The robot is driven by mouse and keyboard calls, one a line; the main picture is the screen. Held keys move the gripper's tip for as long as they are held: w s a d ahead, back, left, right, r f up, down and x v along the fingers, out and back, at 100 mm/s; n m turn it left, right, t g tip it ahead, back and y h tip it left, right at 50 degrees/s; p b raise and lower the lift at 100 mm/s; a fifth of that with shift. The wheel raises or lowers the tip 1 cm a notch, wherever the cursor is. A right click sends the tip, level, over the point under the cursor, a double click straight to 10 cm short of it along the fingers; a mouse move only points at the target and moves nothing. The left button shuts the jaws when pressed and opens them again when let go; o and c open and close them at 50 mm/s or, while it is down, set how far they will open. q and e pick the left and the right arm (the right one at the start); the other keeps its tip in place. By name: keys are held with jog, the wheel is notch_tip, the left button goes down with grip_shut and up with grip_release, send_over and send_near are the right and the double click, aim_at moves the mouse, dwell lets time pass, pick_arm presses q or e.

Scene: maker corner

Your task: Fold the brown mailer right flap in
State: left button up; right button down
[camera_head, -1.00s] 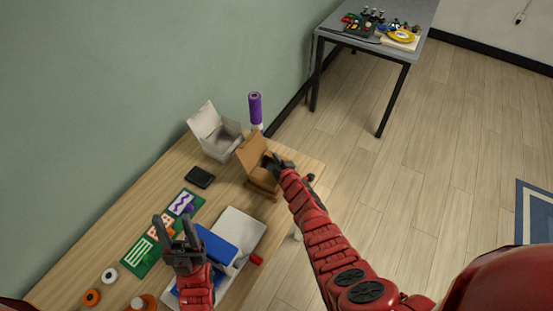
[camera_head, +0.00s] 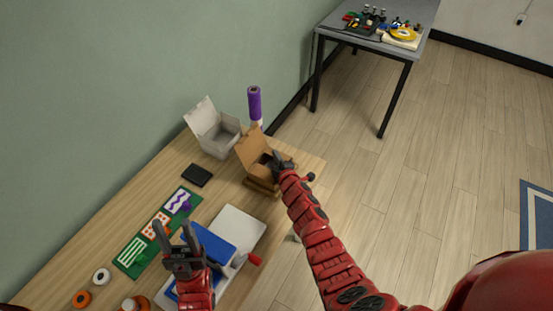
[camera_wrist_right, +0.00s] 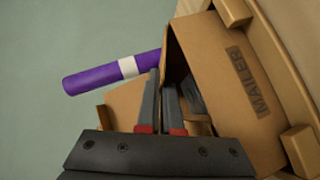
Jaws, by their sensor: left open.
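The brown mailer (camera_head: 258,150) stands at the table's far right end, lid raised, its inside partly hidden by my right gripper (camera_head: 277,158). In the right wrist view the mailer's panel with "MAILER" print (camera_wrist_right: 245,75) fills the right side. A smaller brown flap (camera_wrist_right: 125,105) shows at the left, behind the fingers. My right gripper (camera_wrist_right: 160,80) has its fingers close together at the mailer's edge; whether card is pinched between them is unclear. My left gripper (camera_head: 174,228) is open and empty, above the blue and white device, away from the mailer.
A white open box (camera_head: 218,138) and a purple roll (camera_head: 254,104) stand behind the mailer. A black flat item (camera_head: 197,175), green cards (camera_head: 182,203), tape rolls (camera_head: 101,276) and a blue and white device (camera_head: 212,241) lie on the table (camera_head: 150,197). A grey table (camera_head: 340,20) stands farther off.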

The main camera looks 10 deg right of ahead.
jog(key=c, duration=1.1)
grip_release()
jog(key=shift+s, duration=0.15)
jog(key=shift+s+r+p, duration=0.15)
jog(key=shift+s+p, duration=0.2)
jog(key=p+v, duration=0.1)
jog(key=v, duration=0.4)
jog(key=shift+s+r+p, duration=0.1)
jog(key=shift+p, duration=0.2)
jog(key=shift+b+v, duration=1.15)
jog(key=shift+v, duration=4.45)
jog(key=shift+d, duration=0.2)
